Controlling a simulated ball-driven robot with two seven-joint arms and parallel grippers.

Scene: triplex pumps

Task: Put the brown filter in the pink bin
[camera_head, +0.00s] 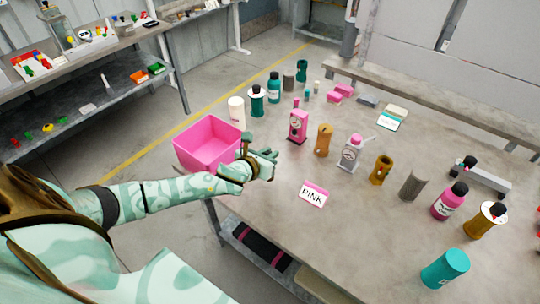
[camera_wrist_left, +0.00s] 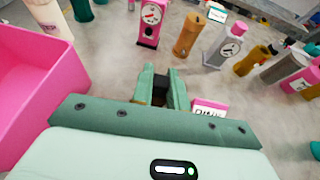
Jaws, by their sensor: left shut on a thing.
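My left gripper (camera_head: 267,165) is just right of the pink bin (camera_head: 208,146), outside it and above the table's near edge. In the left wrist view its fingers (camera_wrist_left: 160,90) are shut on a small dark, brownish thing (camera_wrist_left: 160,88); the fingers hide most of it, so I cannot tell its shape. The bin's wall fills the left of that view (camera_wrist_left: 35,95). A brown cylinder (camera_head: 323,140) stands on the table beyond the gripper. A brown piece with a dark opening (camera_head: 381,170) stands farther right. My right gripper is not in view.
A pink sign (camera_head: 313,195) lies on the table right of the gripper. A pink box-shaped bottle (camera_head: 298,122), a grey bottle (camera_head: 350,154) and a white cylinder (camera_head: 236,110) stand around. A grey cylinder (camera_head: 412,185) and several bottles stand to the right.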

